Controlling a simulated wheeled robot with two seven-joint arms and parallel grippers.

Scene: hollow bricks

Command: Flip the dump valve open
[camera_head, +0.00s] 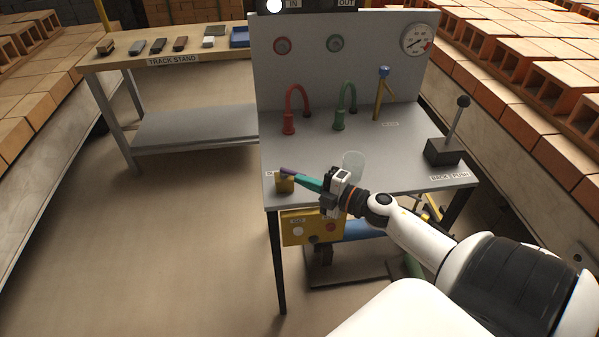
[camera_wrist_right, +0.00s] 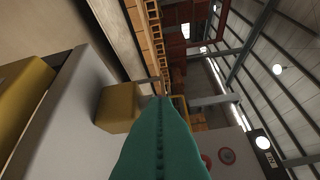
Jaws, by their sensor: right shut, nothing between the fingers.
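A small yellow block (camera_head: 284,184) stands at the front left corner of the grey bench, by a label that is mostly covered. A short purple piece (camera_head: 288,170) shows over it; I cannot tell whether it is a lever or part of my fingers. No dump valve label is readable. My right gripper (camera_head: 303,180) is shut and empty, its teal fingers reaching left to the block. The block also shows beside the teal finger in the right wrist view (camera_wrist_right: 118,108); contact is unclear. My left gripper is not in view.
A clear cup (camera_head: 353,164) stands just behind my right gripper. Red (camera_head: 289,122) and green (camera_head: 339,118) curved hoses, a blue-topped yellow post (camera_head: 381,95) and a black lever (camera_head: 455,125) stand farther back. A yellow button box (camera_head: 312,227) hangs below the front edge.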

